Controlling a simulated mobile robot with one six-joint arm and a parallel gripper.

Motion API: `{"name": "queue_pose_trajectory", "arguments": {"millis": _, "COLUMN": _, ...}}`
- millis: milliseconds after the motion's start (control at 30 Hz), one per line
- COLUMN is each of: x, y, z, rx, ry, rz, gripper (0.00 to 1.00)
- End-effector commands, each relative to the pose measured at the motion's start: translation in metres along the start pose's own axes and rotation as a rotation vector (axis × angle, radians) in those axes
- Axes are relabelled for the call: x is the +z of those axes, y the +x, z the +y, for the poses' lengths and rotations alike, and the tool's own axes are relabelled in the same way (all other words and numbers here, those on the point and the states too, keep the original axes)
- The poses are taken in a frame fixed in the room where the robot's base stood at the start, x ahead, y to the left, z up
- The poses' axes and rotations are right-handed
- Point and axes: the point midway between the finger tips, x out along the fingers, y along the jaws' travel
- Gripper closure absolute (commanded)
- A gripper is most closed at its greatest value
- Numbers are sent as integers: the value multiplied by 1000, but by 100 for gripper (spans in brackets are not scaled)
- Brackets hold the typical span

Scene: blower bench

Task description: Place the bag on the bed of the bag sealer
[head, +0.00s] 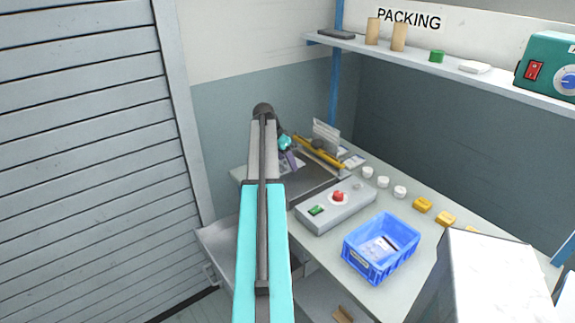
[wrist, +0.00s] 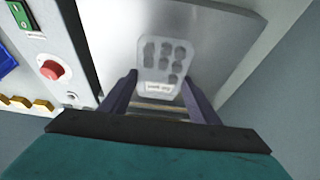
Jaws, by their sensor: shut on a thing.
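The bag (wrist: 165,65) is clear, with several dark pieces inside and a white label at its near end. My gripper (wrist: 160,100) is shut on it by the label end. Behind the bag in the wrist view is the smooth grey bed (wrist: 110,35) of the bag sealer; I cannot tell whether the bag touches it. In the head view my gripper (head: 292,163) is over the far end of the dark bed (head: 310,182), behind the sealer's grey housing (head: 340,212) with its red button and green switch. The bag is not clear in the head view.
A blue crate (head: 363,264) with flat packets inside stands in front of the sealer. White round pieces (head: 383,181) and yellow blocks (head: 422,205) line the bench's back. A yellow bar (head: 320,153) lies behind my gripper. A shelf (head: 460,75) runs above.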

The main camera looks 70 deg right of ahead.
Motion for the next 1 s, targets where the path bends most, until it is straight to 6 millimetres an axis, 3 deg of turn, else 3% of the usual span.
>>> {"name": "queue_pose_trajectory", "arguments": {"millis": 567, "x": -3, "y": 5, "z": -4, "rx": 1, "ry": 0, "rz": 0, "gripper": 68}}
{"name": "queue_pose_trajectory", "arguments": {"millis": 1000, "x": 8, "y": 34, "z": -4, "rx": 1, "ry": 1, "rz": 0, "gripper": 68}}
